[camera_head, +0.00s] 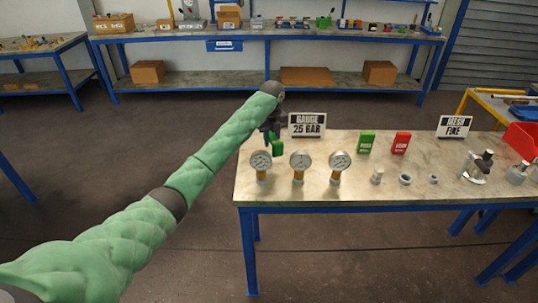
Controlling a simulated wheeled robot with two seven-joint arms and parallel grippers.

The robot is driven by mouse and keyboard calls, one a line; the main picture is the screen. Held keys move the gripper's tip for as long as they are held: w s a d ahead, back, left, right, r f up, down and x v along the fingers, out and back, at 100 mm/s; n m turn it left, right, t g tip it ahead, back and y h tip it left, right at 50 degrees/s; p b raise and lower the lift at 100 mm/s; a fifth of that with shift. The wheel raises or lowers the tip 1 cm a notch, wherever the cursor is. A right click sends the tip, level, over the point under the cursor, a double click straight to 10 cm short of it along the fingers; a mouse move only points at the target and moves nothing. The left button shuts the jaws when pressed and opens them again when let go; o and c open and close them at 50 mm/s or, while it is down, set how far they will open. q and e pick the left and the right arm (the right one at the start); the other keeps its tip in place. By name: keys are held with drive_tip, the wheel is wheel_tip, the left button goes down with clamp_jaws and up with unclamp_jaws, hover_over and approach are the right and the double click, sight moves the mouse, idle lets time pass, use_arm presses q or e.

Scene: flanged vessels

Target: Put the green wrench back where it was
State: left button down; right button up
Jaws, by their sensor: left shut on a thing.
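My left arm reaches in from the lower left, and my left gripper (273,138) hangs at the left back edge of the near table (310,190). It is shut on a small dark green thing (277,147) just behind the gauges. The held thing looks block-like and is partly hidden; I cannot tell from its shape that it is the green wrench. No other wrench can be made out. My right gripper is not in view.
Three round gauges (300,161) stand along the table's left front. A "GAUGE 25 BAR" sign (307,125), a green card (366,142), a red card (401,142) and a "MESH FINE" sign (454,127) stand behind. Metal fittings (405,179) stand at right. A long workbench (270,35) stands behind.

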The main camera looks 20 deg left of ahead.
use_arm(q)
drive_tip(key=f, duration=0.2)
drive_tip(key=f+p, duration=0.1)
drive_tip(key=shift+d+f, duration=0.15)
drive_tip(key=shift+d, duration=0.1)
drive_tip(key=shift+f+p, duration=0.85)
drive_tip(key=shift+f, duration=1.5)
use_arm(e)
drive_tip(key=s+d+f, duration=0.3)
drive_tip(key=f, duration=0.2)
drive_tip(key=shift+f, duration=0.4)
use_arm(q)
drive_tip(key=c, duration=1.2)
unclamp_jaws()
drive_tip(key=shift+f, duration=0.1)
drive_tip(key=shift+o, duration=0.6)
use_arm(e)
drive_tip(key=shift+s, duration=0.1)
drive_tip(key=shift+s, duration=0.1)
